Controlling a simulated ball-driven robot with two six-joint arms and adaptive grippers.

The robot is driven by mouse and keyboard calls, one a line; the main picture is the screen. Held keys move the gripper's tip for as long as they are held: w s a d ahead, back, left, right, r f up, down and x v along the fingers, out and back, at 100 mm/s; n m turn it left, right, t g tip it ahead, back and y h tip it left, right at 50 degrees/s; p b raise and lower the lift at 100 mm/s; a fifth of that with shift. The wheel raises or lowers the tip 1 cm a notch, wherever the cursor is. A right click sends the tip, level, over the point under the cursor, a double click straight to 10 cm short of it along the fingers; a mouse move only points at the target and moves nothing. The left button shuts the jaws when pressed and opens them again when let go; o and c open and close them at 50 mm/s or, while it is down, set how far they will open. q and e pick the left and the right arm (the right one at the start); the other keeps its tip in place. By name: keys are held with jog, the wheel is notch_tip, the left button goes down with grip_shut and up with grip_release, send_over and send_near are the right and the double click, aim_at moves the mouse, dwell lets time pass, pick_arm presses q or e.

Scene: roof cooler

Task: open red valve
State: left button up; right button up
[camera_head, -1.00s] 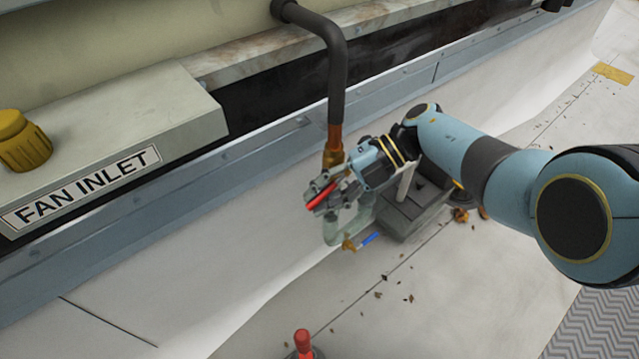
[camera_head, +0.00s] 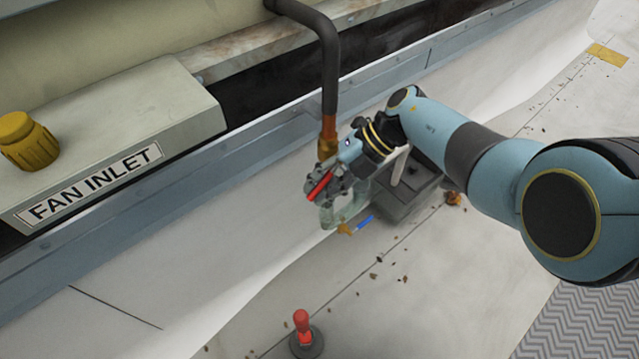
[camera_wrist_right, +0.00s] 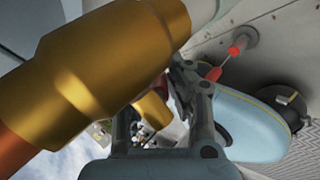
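The red valve lever (camera_head: 320,185) is a short red bar below the brass fitting of the pipe (camera_head: 328,145). My right gripper (camera_head: 325,190) is right at this lever; its grey fingers overlap it in the head view. In the right wrist view the fingers (camera_wrist_right: 193,85) reach in beside the large brass fitting (camera_wrist_right: 110,65), with a red part (camera_wrist_right: 214,74) by their tips. The gap between the fingertips is not clear, so I cannot tell whether they grip the lever. The valve body is partly hidden. My left gripper is out of view.
A blue lever (camera_head: 364,224) on a brass valve sits just below my right gripper. A grey block (camera_head: 405,205) stands behind it. A red-topped knob on a round base (camera_head: 304,335) stands in front. The fan inlet box (camera_head: 120,130) carries a yellow cap (camera_head: 27,140).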

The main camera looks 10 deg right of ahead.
jog(key=o, duration=0.4)
jog(key=v, duration=1.2)
